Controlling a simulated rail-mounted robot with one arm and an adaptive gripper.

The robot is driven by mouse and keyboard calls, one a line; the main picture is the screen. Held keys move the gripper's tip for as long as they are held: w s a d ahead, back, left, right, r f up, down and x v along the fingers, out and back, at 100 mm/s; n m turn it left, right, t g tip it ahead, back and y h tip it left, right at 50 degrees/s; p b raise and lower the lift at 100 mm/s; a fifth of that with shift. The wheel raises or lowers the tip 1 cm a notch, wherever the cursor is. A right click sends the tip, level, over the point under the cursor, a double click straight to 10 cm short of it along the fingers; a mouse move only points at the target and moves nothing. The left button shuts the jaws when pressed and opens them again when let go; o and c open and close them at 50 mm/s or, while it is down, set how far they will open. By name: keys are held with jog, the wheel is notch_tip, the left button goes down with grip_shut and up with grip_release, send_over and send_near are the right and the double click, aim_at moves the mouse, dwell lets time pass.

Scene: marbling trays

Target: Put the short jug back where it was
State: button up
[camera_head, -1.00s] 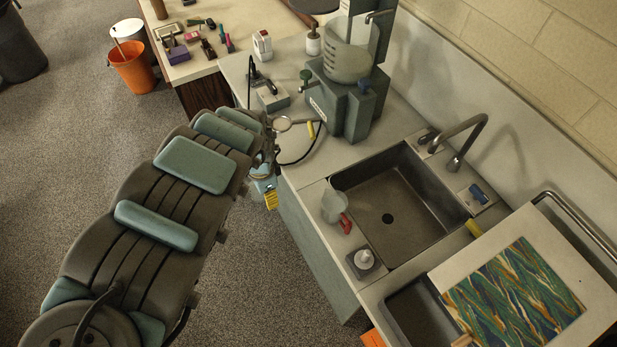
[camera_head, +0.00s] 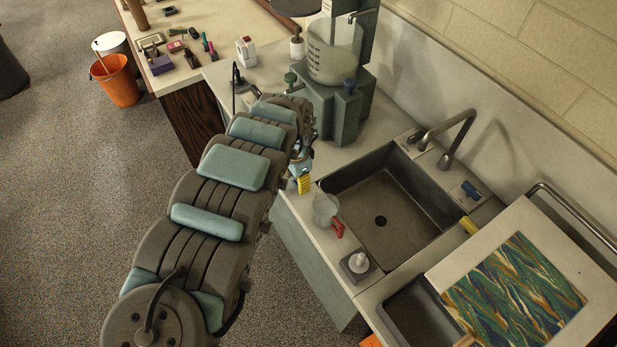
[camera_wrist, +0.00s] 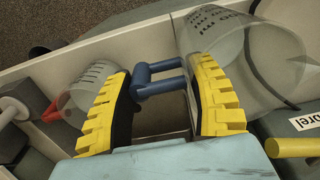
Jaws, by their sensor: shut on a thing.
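My gripper (camera_wrist: 165,108) has its yellow fingers closed around a blue handle (camera_wrist: 158,80) in the wrist view. The handle runs to a clear jug (camera_wrist: 250,60) with dark printed marks, tilted in the picture beside the right finger. In the head view, my gripper (camera_head: 304,184) is at the counter's front edge, left of the sink, and my arm hides the held jug. A second clear jug (camera_head: 325,207) with a red handle stands on the counter left of the sink; it also shows in the wrist view (camera_wrist: 88,88). I cannot tell from the frames which jug is the short one.
The sink (camera_head: 400,205) and tap (camera_head: 455,135) lie to the right. A grey-green machine (camera_head: 345,110) holding a translucent vessel (camera_head: 332,62) stands behind my gripper. A white-topped dispenser (camera_head: 358,262) sits in front of the red-handled jug.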

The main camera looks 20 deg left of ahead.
jog(key=w+d, duration=0.2)
jog(key=w, duration=0.1)
jog(key=shift+d+f, duration=0.2)
jog(key=shift+d, duration=0.1)
jog(key=shift+a+f, duration=0.1)
jog(key=shift+f, duration=0.4)
jog(key=shift+f, duration=0.1)
jog(key=o, duration=1.2)
notch_tip(320, 180, up, 12)
dwell(0.4)
